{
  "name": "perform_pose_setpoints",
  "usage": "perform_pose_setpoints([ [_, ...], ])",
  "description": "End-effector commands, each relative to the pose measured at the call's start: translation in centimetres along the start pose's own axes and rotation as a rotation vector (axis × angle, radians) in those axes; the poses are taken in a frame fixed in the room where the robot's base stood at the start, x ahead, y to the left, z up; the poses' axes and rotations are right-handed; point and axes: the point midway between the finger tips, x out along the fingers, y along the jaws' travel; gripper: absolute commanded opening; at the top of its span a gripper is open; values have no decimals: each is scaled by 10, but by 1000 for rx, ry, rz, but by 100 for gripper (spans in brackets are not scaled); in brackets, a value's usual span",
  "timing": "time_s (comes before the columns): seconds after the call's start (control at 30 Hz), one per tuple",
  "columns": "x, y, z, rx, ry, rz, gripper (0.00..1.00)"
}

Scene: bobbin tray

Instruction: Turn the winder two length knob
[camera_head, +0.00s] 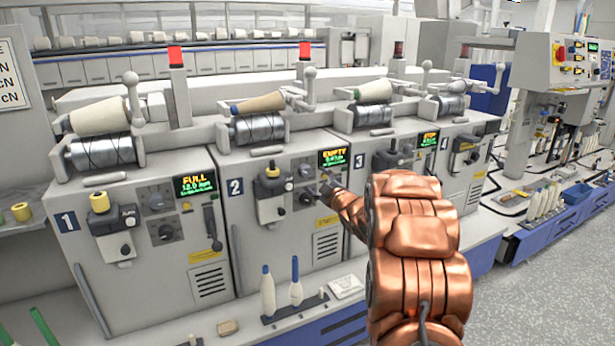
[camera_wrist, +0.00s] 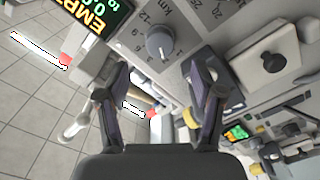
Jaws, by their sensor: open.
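Winder two is the grey unit (camera_head: 238,222) marked 2, with a lit screen (camera_head: 333,158) reading EMPTY. Its panel carries small round knobs, partly beside my gripper in the head view. In the wrist view a round grey knob (camera_wrist: 160,43) sits on a dial plate marked with numbers and km. My gripper (camera_head: 327,192) is at the panel of winder two, below the screen. In the wrist view its two fingers (camera_wrist: 160,72) are spread, with the knob beyond and between their tips. The fingers do not appear to touch it. My arm hides part of winder three.
A black knob (camera_wrist: 273,61) on a pale box is at right in the wrist view. A white-ended lever (camera_wrist: 72,128) shows by the left finger. Bobbins (camera_head: 296,285) stand on the ledge below winder two. Winder one (camera_head: 110,280) is to the left.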

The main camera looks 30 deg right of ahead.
Motion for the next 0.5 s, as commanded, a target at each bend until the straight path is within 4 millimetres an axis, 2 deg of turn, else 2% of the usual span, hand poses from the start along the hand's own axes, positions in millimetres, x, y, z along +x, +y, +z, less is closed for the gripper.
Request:
perform_pose_setpoints([
  [0.5, 55, -2, 1, 1, -2, -2, 67],
])
